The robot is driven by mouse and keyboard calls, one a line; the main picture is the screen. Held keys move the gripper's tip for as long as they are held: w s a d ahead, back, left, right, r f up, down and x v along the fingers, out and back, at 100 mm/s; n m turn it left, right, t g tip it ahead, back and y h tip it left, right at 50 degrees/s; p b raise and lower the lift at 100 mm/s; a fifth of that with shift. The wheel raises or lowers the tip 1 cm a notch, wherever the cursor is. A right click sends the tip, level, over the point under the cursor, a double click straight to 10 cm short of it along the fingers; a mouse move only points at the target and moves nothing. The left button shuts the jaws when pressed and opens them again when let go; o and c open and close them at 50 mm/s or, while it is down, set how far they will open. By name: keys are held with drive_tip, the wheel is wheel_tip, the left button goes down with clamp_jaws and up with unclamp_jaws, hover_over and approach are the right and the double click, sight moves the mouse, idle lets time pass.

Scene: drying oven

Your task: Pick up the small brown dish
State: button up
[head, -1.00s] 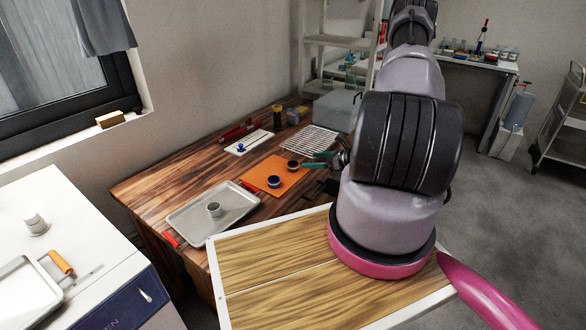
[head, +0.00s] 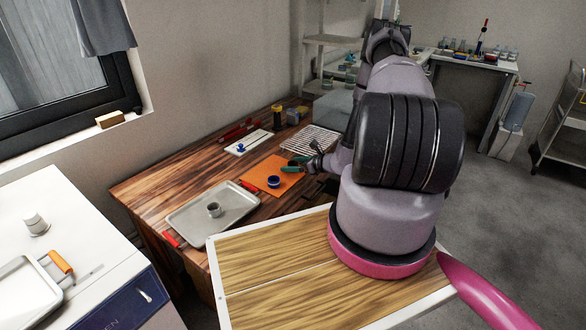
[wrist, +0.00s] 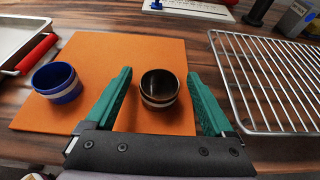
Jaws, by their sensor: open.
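The small brown dish (wrist: 159,88), dark with a pale band, stands upright on the orange mat (wrist: 100,50) in the wrist view. My gripper (wrist: 160,92) is open, with one green finger on each side of the dish and a gap on both sides. In the head view my gripper (head: 300,167) is over the right part of the orange mat (head: 262,176), and the brown dish is hidden there. A blue dish (wrist: 57,82) stands on the mat to the left; it also shows in the head view (head: 273,182).
A wire rack (wrist: 265,80) lies right of the mat, close to the right finger. A white board (head: 248,142) lies behind the mat.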

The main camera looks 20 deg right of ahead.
clamp_jaws()
